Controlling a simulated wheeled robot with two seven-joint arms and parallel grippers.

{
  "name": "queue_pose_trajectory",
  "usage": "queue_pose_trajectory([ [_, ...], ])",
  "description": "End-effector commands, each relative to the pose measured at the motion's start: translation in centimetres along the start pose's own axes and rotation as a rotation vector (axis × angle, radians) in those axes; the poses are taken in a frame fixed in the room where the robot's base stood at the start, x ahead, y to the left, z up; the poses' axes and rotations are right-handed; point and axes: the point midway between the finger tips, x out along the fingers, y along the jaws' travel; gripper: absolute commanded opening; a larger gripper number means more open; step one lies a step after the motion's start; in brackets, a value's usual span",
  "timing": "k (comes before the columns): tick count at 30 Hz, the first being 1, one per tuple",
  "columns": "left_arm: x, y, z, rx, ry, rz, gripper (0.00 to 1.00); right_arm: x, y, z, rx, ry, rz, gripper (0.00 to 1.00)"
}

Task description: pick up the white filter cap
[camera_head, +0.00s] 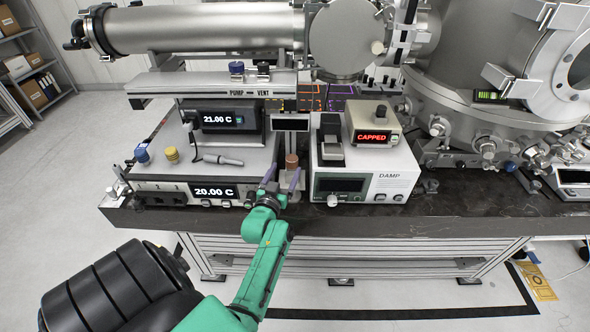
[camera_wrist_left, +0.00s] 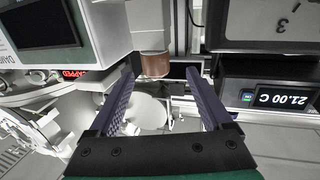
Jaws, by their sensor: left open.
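My left gripper (camera_head: 282,176) is open at the front edge of the bench, its two purple fingers pointing toward the instruments. In the left wrist view the fingers (camera_wrist_left: 160,73) stand apart with nothing held between them. A copper-brown cylinder (camera_head: 291,161) stands just beyond the fingertips; it also shows in the left wrist view (camera_wrist_left: 154,65). A white cylindrical piece (camera_wrist_left: 150,30) adjoins it there. I cannot tell whether this piece is the white filter cap, and no other cap is clear. My right gripper is not in view.
The DAMP box (camera_head: 366,185) stands right of the gripper, with a small box reading CAPPED (camera_head: 373,121) on it. Left are displays reading 21.00 C (camera_head: 224,120) and 20.00 C (camera_head: 215,192). A grey-handled tool (camera_head: 222,160) lies between them. A metal tube (camera_head: 200,28) crosses behind.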

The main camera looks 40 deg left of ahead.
Motion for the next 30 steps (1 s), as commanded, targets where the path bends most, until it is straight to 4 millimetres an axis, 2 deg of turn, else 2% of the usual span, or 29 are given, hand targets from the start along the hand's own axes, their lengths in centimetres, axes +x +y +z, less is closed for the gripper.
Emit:
queue_pose_trajectory([
  [7, 4.0, 0.1, 0.8, -0.002, 0.003, 0.0, 0.83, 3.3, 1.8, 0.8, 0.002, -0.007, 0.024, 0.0],
  [10, 5.6, 0.1, 0.6, 0.0, 0.0, 0.001, 0.83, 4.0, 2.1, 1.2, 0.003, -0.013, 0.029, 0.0],
  [17, 6.1, 0.1, 0.1, 0.001, -0.003, 0.001, 0.83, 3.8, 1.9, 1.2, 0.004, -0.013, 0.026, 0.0],
  [18, 6.1, 0.1, 0.1, 0.001, -0.003, 0.001, 0.76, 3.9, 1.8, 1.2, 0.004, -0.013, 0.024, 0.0],
  [20, 6.1, 0.1, 0.1, 0.001, -0.003, 0.001, 0.53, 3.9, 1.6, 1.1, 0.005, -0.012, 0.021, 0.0],
  [21, 6.1, 0.1, 0.1, 0.001, -0.003, 0.001, 0.37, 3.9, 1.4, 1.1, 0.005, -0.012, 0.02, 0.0],
  [24, 6.1, 0.1, 0.1, 0.001, -0.003, 0.001, 0.0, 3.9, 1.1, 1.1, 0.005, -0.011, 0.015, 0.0],
  [30, 6.1, 0.1, 0.2, 0.001, -0.003, 0.001, 0.0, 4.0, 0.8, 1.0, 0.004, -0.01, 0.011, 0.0],
])
